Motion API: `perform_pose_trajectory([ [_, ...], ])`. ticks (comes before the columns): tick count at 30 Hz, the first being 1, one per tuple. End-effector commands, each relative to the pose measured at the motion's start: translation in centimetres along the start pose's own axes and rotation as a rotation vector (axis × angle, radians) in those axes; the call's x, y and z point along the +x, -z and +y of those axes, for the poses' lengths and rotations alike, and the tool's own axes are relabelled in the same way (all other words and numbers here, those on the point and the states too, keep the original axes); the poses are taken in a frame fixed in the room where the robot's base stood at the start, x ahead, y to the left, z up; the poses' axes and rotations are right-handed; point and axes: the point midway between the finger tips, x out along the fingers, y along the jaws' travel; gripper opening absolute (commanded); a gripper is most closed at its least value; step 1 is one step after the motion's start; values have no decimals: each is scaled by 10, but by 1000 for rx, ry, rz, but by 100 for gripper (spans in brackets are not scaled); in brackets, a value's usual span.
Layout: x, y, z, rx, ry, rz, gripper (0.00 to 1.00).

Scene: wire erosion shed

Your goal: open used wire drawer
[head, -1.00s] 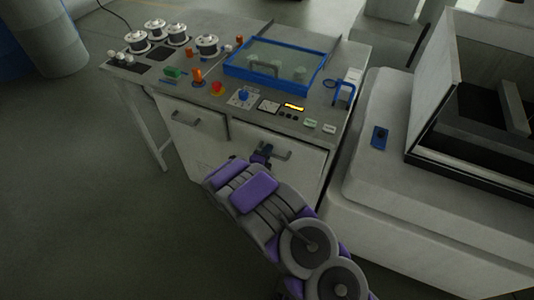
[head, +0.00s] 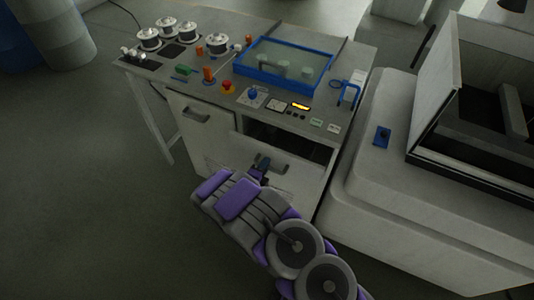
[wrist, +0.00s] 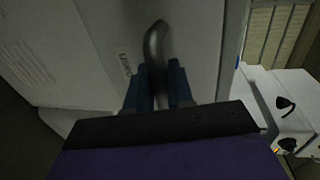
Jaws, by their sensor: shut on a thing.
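The right drawer of the white bench has a pale front (head: 300,172) with a curved metal handle. It stands partly open, with a dark gap (head: 285,143) above its front. My gripper (head: 262,164) is shut on the handle. In the wrist view, the two blue fingers of my gripper (wrist: 160,82) close on both sides of the grey handle (wrist: 155,42), against the pale drawer front (wrist: 195,45). A small dark label beside the handle is partly hidden by a finger. The drawer's contents are too dark to make out.
The left drawer (head: 207,126) is shut. The bench top (head: 185,88) carries spools, buttons and a blue-framed clear lid (head: 285,62). A large pale machine (head: 410,190) stands close on the right. Open floor (head: 90,190) lies to the left.

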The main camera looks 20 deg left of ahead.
Motion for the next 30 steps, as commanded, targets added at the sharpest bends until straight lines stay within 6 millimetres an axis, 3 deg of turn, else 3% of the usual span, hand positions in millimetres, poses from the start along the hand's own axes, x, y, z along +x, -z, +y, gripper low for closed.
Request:
perform_pose_trajectory([
  [1,-12,10,3,-11,-14,19,0],
  [6,-50,11,9,-11,-10,19,0],
  [15,-95,13,21,-10,-10,22,0],
  [21,-106,13,27,-11,-11,24,0],
  [30,-108,13,29,-9,-11,26,0],
])
